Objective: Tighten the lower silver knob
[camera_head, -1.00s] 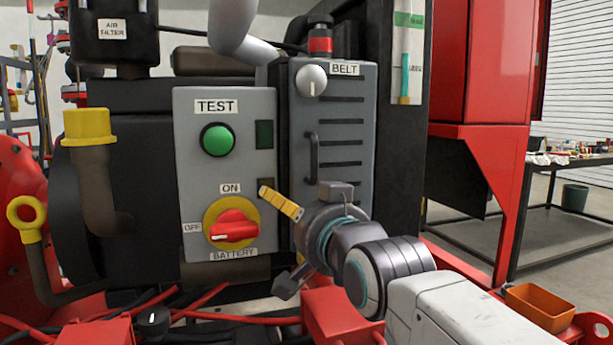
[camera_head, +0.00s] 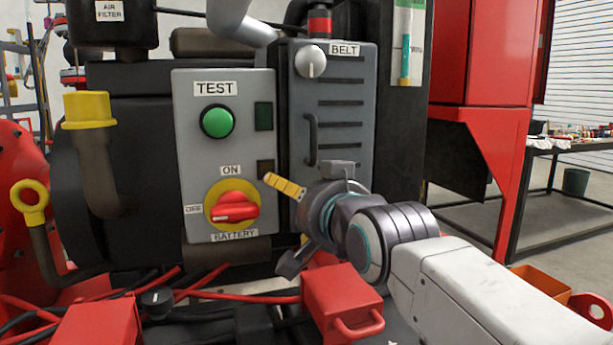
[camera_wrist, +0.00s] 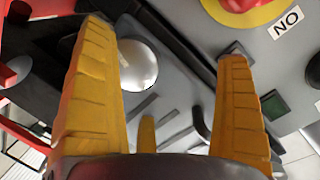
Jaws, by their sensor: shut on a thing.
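The lower silver knob (camera_wrist: 138,66) is a round, shiny disc on the grey belt panel (camera_wrist: 172,88). In the wrist view it shows between the yellow fingers of my gripper (camera_wrist: 165,40), nearer the left finger. In the head view my wrist hides the lower knob and only one yellow finger (camera_head: 285,186) shows clearly, in front of the panel's lower part. The upper silver knob (camera_head: 310,61) sits beside the BELT label with a white mark on its face.
The grey test panel (camera_head: 186,150), with a green button (camera_head: 217,122) and a red battery switch (camera_head: 233,207), stands just left of my gripper. A dark handle (camera_head: 311,140) is above it. A red box (camera_head: 342,300) lies below. A red frame (camera_head: 480,160) stands to the right.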

